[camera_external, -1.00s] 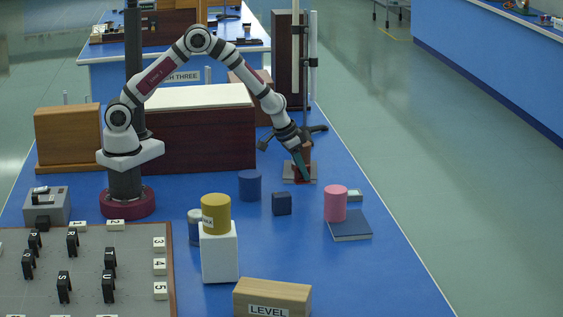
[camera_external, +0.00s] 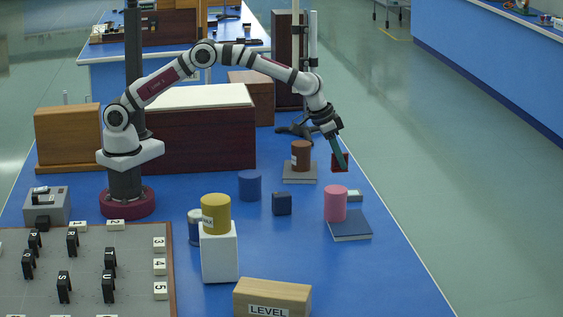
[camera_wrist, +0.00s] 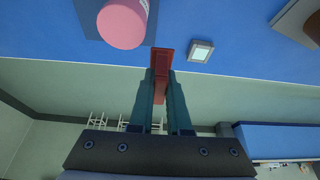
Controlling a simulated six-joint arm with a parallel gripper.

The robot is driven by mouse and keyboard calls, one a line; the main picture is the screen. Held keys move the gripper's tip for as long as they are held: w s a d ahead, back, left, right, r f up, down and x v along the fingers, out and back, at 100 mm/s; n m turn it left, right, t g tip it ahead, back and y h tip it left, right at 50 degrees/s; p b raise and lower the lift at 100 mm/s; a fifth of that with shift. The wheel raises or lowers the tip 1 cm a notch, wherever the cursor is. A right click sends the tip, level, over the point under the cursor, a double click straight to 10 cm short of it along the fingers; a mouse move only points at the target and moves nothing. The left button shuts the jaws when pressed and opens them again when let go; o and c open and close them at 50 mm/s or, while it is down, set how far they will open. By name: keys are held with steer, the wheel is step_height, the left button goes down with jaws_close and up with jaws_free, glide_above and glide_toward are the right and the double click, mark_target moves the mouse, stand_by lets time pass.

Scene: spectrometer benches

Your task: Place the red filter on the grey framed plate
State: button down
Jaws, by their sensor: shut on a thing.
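My gripper (camera_external: 338,153) is shut on the red filter (camera_external: 340,163), a small dark red block, and holds it in the air above the right part of the blue bench. In the wrist view the red filter (camera_wrist: 162,58) sticks out between the two teal fingers (camera_wrist: 160,85). The grey framed plate (camera_external: 356,195) is a small flat square with a pale face, lying on the bench below the gripper, just behind a pink cylinder. It also shows in the wrist view (camera_wrist: 201,51), to the right of the filter and apart from it. Its face looks empty.
A brown cylinder (camera_external: 301,152) stands on a grey slab (camera_external: 300,178) to the left.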

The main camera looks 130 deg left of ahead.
steer(key=a+f, duration=0.2)
steer(key=a, duration=0.1)
steer(key=s+a+f, duration=0.1)
steer(key=a+f, duration=0.1)
steer(key=a, duration=0.2)
steer(key=a+f, duration=0.2)
steer(key=a, duration=0.2)
steer(key=shift+s+a+f, duration=0.2)
steer(key=shift+s+f, duration=0.2)
steer(key=shift+a+f, duration=0.1)
steer(key=shift+f, duration=1.95)
steer(key=shift+f, duration=0.1)
steer(key=c, duration=0.9)
jaws_free()
